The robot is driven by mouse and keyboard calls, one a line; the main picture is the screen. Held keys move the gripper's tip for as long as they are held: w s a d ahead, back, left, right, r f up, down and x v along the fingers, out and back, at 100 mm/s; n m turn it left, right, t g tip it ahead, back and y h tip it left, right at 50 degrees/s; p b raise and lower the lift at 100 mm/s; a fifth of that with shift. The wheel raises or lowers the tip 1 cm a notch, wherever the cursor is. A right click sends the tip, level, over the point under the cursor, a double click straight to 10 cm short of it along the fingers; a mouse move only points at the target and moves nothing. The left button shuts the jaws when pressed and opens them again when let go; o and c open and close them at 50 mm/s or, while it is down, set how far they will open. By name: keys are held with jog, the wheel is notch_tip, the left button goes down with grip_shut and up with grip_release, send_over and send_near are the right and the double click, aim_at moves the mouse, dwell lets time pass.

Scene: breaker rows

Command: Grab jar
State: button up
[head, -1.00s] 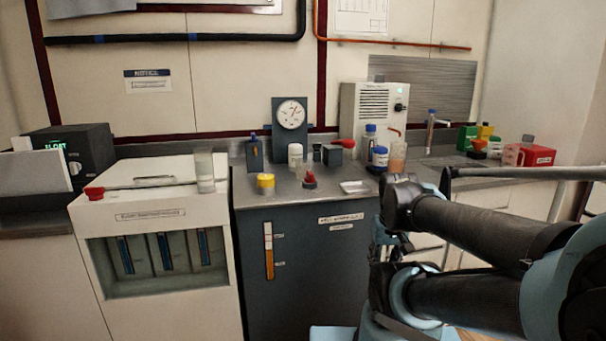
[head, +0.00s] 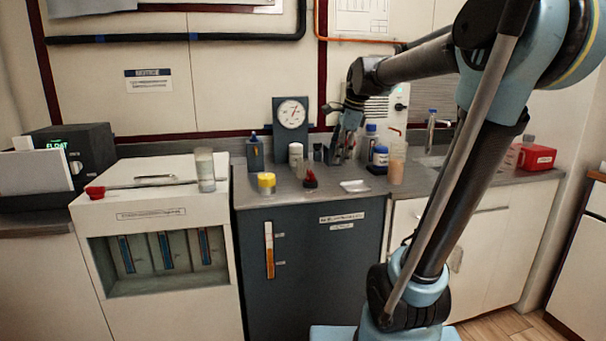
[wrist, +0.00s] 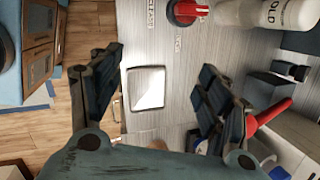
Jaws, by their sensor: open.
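A small jar with a yellow lid (head: 266,183) stands upright near the front edge of the dark cabinet's top. A clear jar-like vessel (head: 205,168) stands on the white unit to its left. I cannot tell which of them the task means. My gripper (head: 340,143) is above the back of the counter, to the right of both and apart from them. In the wrist view my gripper (wrist: 158,88) is open and empty, its fingers apart over a white dish (wrist: 146,88). Neither jar shows clearly in the wrist view.
A red-topped item (head: 310,178), white bottle (head: 295,154), gauge stand (head: 291,125) and blue-capped bottles (head: 380,158) crowd the counter. A cup of orange liquid (head: 397,171) stands at the right.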

jog(key=w+a+r+m+y, duration=0.1)
jog(key=w+a+r+m, duration=0.25)
jog(key=w, duration=0.25)
jog(key=w+a+r+m, duration=0.3)
jog(key=w+a+m, duration=0.1)
jog(key=w, duration=0.1)
send_near(303, 165)
jog(key=w+f, duration=0.1)
jog(key=w+a+f, duration=0.1)
jog(key=w+f, duration=0.1)
jog(key=w+a+f, duration=0.1)
jog(key=f, duration=0.1)
jog(key=shift+w+a, duration=0.1)
jog(key=shift+w, duration=0.05)
jog(key=shift+d+x, duration=0.15)
jog(key=shift+x, duration=1.15)
jog(key=shift+d+x, duration=0.15)
jog(key=shift+x, duration=1.2)
jog(key=shift+d+f, duration=0.1)
jog(key=shift+f, duration=0.05)
jog(key=c, duration=1.2)
